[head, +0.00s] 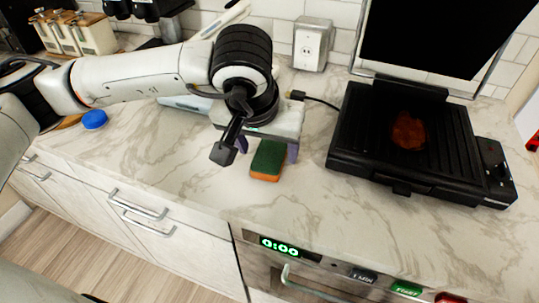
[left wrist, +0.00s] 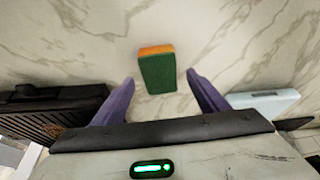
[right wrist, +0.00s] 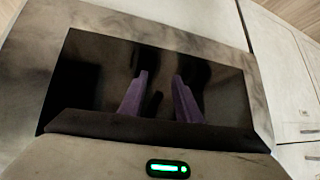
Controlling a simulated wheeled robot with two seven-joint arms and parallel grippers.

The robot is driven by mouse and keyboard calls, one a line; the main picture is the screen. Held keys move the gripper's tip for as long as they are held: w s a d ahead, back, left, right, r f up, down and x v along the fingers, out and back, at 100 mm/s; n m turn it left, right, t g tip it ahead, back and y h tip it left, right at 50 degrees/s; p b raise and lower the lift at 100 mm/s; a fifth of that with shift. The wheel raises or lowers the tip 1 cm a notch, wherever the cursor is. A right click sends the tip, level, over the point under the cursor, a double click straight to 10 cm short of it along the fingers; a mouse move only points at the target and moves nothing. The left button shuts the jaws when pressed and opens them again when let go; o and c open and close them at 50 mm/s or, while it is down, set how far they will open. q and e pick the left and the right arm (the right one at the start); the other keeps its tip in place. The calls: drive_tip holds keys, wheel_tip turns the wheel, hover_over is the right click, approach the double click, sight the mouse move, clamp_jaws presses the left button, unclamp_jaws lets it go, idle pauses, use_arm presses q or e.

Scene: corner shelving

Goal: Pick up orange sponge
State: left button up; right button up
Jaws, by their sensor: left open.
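The orange sponge (head: 267,160) has a dark green top and an orange side, and lies on the marble counter. My left gripper (head: 268,148) is open and empty above and just beside it. In the left wrist view the sponge (left wrist: 157,71) sits between and beyond the two purple fingers of the left gripper (left wrist: 160,84), not visibly touched. My right gripper (right wrist: 158,80) shows in the right wrist view with its purple fingers apart and nothing between them, facing a dark oven door panel. It does not show in the head view.
A black grill (head: 400,140) with a reddish-brown piece of food (head: 407,130) stands to the right of the sponge. A power outlet (head: 312,44) is behind. A blue lid (head: 94,119) lies at left. The counter in front of the sponge is clear.

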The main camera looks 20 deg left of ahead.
sight(268, 157)
use_arm(q)
drive_tip(key=shift+x, duration=1.35)
drive_tip(key=shift+s, duration=0.1)
drive_tip(key=c, duration=1.1)
wheel_tip(268, 157, up, 10)
drive_tip(key=shift+b, duration=0.45)
